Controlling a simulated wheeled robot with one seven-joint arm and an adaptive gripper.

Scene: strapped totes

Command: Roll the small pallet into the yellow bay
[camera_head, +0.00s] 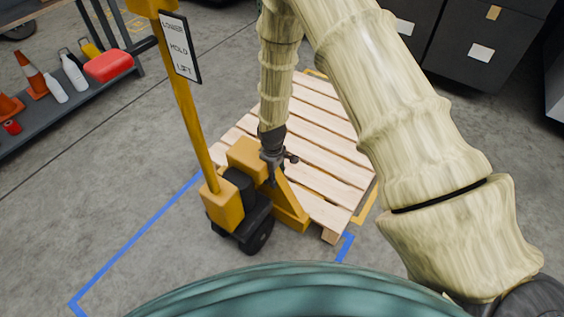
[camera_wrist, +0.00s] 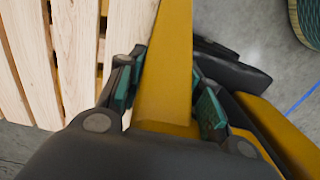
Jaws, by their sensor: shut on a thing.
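The small wooden pallet (camera_head: 322,125) lies on the floor beyond the yellow pallet jack (camera_head: 222,207), whose yellow fork part reaches to its near side. My gripper (camera_head: 271,168) points down at the jack's yellow body. In the wrist view my gripper (camera_wrist: 167,85) has its green-padded fingers on both sides of a yellow bar (camera_wrist: 165,62) of the jack and is shut on it. Pallet slats (camera_wrist: 35,60) show to the left there. Yellow floor tape (camera_head: 366,203) shows by the pallet's right edge, with more at its far corner; the rest of that outline is hidden.
Blue floor tape (camera_head: 130,240) runs at the left and near side. A low grey shelf (camera_head: 75,112) with cones, bottles and a red object stands at the left. Dark cabinets (camera_head: 470,50) stand at the back right. The floor at lower left is clear.

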